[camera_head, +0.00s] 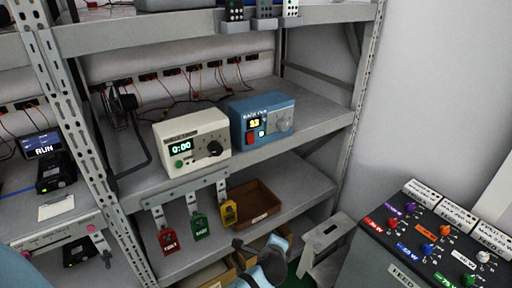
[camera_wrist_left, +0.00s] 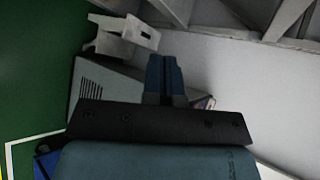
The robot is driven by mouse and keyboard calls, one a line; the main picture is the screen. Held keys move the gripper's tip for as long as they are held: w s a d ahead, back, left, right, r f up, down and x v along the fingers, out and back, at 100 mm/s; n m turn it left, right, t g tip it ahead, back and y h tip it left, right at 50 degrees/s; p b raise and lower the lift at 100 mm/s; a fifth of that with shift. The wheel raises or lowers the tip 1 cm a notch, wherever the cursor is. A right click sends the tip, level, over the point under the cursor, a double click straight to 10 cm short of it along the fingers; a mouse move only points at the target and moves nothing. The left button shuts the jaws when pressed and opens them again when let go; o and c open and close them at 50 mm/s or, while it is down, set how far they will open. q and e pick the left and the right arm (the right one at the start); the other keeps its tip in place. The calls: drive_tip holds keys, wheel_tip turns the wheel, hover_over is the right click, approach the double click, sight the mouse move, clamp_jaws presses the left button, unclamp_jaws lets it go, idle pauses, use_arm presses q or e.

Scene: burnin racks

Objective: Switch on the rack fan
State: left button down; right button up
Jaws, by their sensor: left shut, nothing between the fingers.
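A blue control box (camera_head: 262,120), its top label seeming to read "RACK FAN", stands on the middle shelf. Its front has a lit display reading about 23, a red button (camera_head: 250,138), a small white button (camera_head: 262,133) and a grey dial (camera_head: 284,121). A dark, round, fan-like thing (camera_head: 123,101) stands further left on that shelf, too small to be sure of. My left gripper (camera_head: 263,258) is low in front of the rack, well below the blue box and apart from it. In the left wrist view its blue fingers (camera_wrist_left: 163,75) are together and empty. My right gripper does not show.
A cream timer box (camera_head: 192,144) reading 0:00 stands left of the blue box. Red, green and yellow tags (camera_head: 200,222) hang below, near a brown tray (camera_head: 256,203). A step stool (camera_head: 325,240) and a knobbed console (camera_head: 405,255) stand at the right.

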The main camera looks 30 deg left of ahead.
sight(252, 143)
use_arm(q)
drive_tip(key=w+a+r+m+g+y, duration=0.2)
drive_tip(key=w+r+y, duration=0.3)
drive_tip(key=r, duration=0.5)
drive_tip(key=w+a+r+m+g+y, duration=0.1)
drive_tip(key=w+r+y, duration=0.4)
drive_tip(key=r, duration=0.6)
drive_tip(key=shift+w+a+r+m+g, duration=0.35)
drive_tip(key=shift+a+m, duration=0.35)
drive_tip(key=shift+m, duration=0.4)
drive_tip(key=shift+w, duration=0.1)
drive_tip(key=p+x, duration=0.2)
drive_tip(key=x, duration=1)
drive_tip(key=shift+w+a+f, duration=0.1)
drive_tip(key=shift+w+a, duration=0.05)
drive_tip(key=shift+a, duration=0.2)
drive_tip(key=shift+w+a+f, duration=0.2)
drive_tip(key=shift+a, duration=0.35)
